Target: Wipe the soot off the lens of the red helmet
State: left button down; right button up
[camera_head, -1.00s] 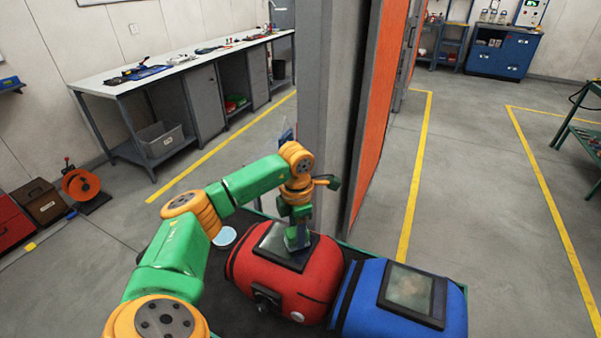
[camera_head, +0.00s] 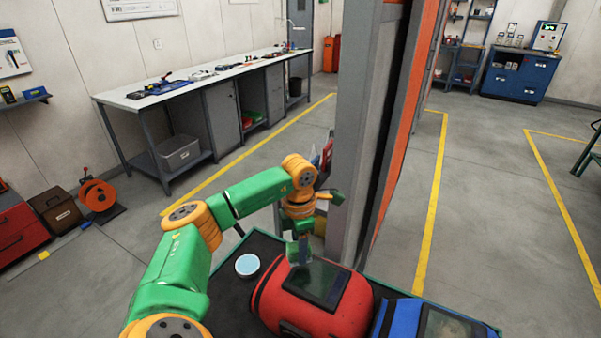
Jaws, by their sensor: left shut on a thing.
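The red helmet (camera_head: 345,318) lies on the dark, green-edged table with its lens facing up. Its lens (camera_head: 322,284) looks dark, with no clear soot patch that I can make out at this size. My left gripper (camera_head: 300,238) points down at the upper left edge of this lens. It is shut on a small grey-green pad or cloth (camera_head: 298,253), mostly hidden by the fingers; I cannot tell whether it touches the lens. The blue helmet (camera_head: 389,316) is to the right, cut by the picture's lower edge; its lens (camera_head: 450,328) has a dull, brownish look. My right gripper is out of view.
A round, pale-blue-topped tin (camera_head: 247,265) stands left of the red helmet on the table (camera_head: 228,292). A grey post (camera_head: 358,130) with an orange panel rises just behind the table. A long workbench (camera_head: 215,78) stands along the far wall. Open floor lies to the right.

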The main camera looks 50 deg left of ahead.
pick_arm(q)
jog(key=shift+d+r+p, duration=0.15)
jog(key=shift+r+p, duration=0.15)
jog(key=shift+r, duration=0.3)
jog(key=shift+d+r+p, duration=0.15)
jog(key=shift+r+p, duration=0.15)
jog(key=shift+r, duration=0.25)
jog(key=shift+a+r+p, duration=0.25)
jog(key=shift+r+p, duration=0.75)
jog(key=shift+r, duration=0.2)
jog(key=shift+d, duration=0.1)
